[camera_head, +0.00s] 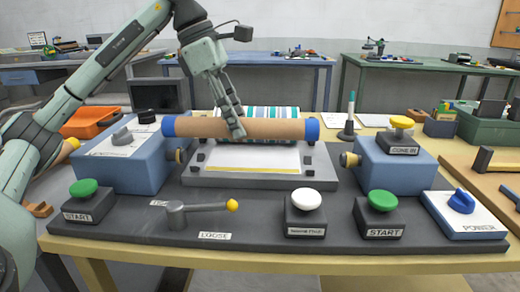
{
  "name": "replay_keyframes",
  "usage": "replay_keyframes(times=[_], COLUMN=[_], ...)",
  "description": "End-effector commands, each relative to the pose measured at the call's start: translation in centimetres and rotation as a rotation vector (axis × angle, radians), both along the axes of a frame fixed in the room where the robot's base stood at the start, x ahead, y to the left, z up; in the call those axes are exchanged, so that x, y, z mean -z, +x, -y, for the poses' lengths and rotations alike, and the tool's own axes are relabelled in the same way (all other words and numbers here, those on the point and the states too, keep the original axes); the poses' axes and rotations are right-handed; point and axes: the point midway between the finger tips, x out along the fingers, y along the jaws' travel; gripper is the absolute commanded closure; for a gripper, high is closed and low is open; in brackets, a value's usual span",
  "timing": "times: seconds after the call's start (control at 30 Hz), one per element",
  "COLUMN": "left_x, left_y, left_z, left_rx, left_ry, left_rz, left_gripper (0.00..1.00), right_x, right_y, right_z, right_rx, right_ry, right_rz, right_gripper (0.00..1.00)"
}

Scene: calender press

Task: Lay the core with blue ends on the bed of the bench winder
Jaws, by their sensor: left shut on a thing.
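The core with blue ends (275,129) is a brown tube lying level across the picture. My left gripper (237,130) comes down from above and is shut on the middle of the core. The bench winder (330,240) has a grey bed (318,172) with a pale yellow-edged sheet on it. The core shows over the far part of the bed, apparently raised; I cannot tell the exact gap. A striped roll (250,112) is partly hidden behind the core. My right gripper is not in view.
Blue housings stand left (120,165) and right (395,166) of the bed, with brass-coloured ends facing inward. In front are a lever (195,207), green buttons (382,202), a white button (306,199) and a power switch (461,203). An orange tray (88,120) is behind left.

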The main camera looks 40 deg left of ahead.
Motion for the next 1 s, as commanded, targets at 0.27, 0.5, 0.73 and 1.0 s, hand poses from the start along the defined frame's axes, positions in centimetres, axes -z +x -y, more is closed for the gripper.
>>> replay_keyframes(times=[0.27, 0.5, 0.73, 1.0], left_x=[2.3, 5.3, 6.5, 6.7], left_y=[2.4, 2.5, 2.6, 2.6], left_z=[3.1, 3.2, 3.3, 3.3], left_rx=[-0.001, -0.002, -0.001, -0.001], left_ry=[0.0, 0.001, 0.0, 0.0], left_rz=[0.0, -0.003, 0.0, 0.0], left_gripper=[0.94, 0.94, 0.94, 0.94], right_x=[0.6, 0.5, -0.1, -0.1], right_y=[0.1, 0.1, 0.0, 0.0], right_z=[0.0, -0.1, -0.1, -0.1], right_rx=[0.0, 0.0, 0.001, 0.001], right_ry=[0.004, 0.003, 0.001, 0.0], right_rz=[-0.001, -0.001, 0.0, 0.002], right_gripper=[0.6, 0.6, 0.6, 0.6])
